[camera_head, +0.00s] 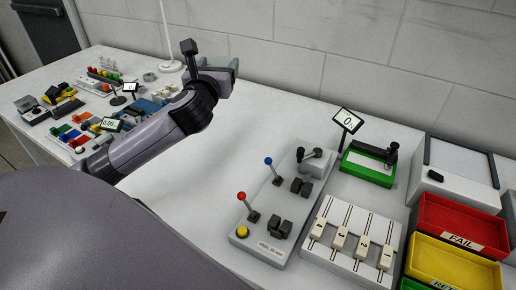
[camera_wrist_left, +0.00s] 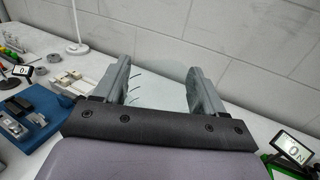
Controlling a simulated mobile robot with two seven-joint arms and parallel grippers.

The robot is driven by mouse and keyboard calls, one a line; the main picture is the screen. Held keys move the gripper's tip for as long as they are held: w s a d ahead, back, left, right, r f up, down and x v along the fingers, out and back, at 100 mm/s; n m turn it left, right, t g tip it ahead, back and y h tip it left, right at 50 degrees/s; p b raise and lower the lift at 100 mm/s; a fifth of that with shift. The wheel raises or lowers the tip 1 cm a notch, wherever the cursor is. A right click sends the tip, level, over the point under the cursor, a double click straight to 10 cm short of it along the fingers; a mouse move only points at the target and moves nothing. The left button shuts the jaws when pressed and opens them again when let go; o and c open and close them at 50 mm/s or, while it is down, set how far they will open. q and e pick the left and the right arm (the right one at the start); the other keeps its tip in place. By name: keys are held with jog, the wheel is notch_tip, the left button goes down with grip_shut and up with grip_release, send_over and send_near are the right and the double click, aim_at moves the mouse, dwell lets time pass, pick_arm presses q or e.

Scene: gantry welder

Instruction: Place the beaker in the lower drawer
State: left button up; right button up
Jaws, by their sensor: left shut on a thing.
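My left gripper (camera_head: 222,76) is raised over the back part of the white table, with its arm coming in from the left. In the left wrist view, the same gripper (camera_wrist_left: 158,74) has its two fingers set wide apart, shut on a clear glass beaker (camera_wrist_left: 156,88). Dark graduation marks show on the beaker's wall. The beaker is hard to make out in the head view. My right gripper is not in view. I cannot make out a lower drawer in either view.
A lever panel (camera_head: 272,205), a slider box (camera_head: 352,240), a green-based device (camera_head: 368,164) and red (camera_head: 455,228) and yellow (camera_head: 448,262) trays fill the right side. Small coloured parts crowd the left. A grey block wall (camera_head: 330,50) stands behind. Bare tabletop lies between.

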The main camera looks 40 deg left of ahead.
pick_arm(q)
jog(key=shift+w+f, duration=0.1)
jog(key=shift+f, duration=0.3)
notch_tip(320, 180, down, 15)
jog(key=b, duration=0.3)
jog(key=shift+b, duration=0.4)
jog(key=shift+f+b, duration=0.65)
jog(key=shift+f, duration=1.45)
jog(key=shift+f, duration=0.1)
jog(key=o, duration=1)
